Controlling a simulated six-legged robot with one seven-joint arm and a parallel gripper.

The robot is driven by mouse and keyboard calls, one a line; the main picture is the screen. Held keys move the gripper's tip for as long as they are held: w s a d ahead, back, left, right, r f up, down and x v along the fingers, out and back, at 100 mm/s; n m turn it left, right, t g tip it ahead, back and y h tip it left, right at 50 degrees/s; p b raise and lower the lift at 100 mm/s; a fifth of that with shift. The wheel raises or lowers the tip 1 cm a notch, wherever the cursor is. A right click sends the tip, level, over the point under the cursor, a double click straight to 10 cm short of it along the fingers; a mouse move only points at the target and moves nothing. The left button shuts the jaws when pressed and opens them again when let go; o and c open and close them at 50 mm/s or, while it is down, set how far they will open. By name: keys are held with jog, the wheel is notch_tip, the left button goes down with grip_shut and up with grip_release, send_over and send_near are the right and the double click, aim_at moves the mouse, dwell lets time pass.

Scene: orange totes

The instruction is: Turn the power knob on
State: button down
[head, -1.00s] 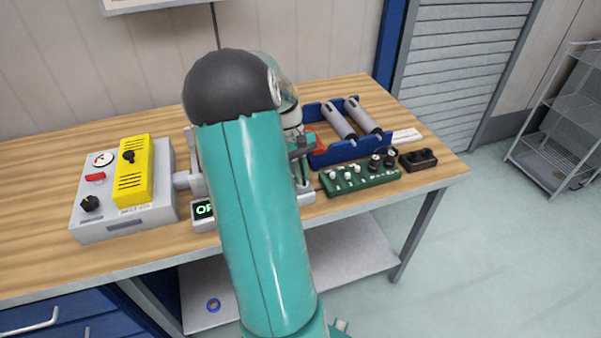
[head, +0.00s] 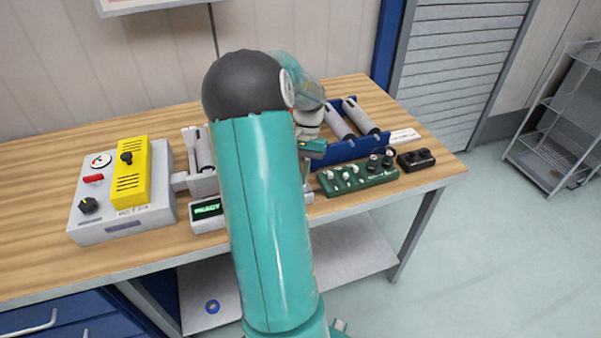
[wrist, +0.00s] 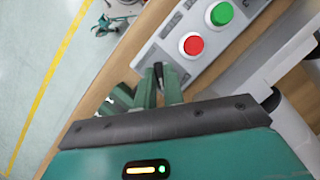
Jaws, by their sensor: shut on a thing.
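The power knob, a small black knob (wrist: 158,69), sits on a light grey panel (wrist: 212,62) in the wrist view. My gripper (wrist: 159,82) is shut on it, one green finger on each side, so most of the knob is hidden. A red button (wrist: 192,44) and a green button (wrist: 220,14) sit farther along the same panel. In the head view a small display (head: 207,209) on the middle machine reads READY in green. My arm hides the knob and most of that panel there.
A grey control box (head: 125,228) with a gauge, a black knob and a yellow module (head: 131,178) stands left. Right of my arm are a green board (head: 358,177) with several knobs, a blue roller frame (head: 350,150) and a black block (head: 416,159). The bench's left end is clear.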

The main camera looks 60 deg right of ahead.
jog(key=shift+r+m+t, duration=0.1)
jog(key=shift+m+t, duration=0.2)
jog(key=shift+m, duration=0.5)
jog(key=c, duration=1.5)
grip_release()
jog(key=v, duration=1.3)
jog(key=shift+r, duration=0.35)
jog(key=shift+s+d, duration=0.1)
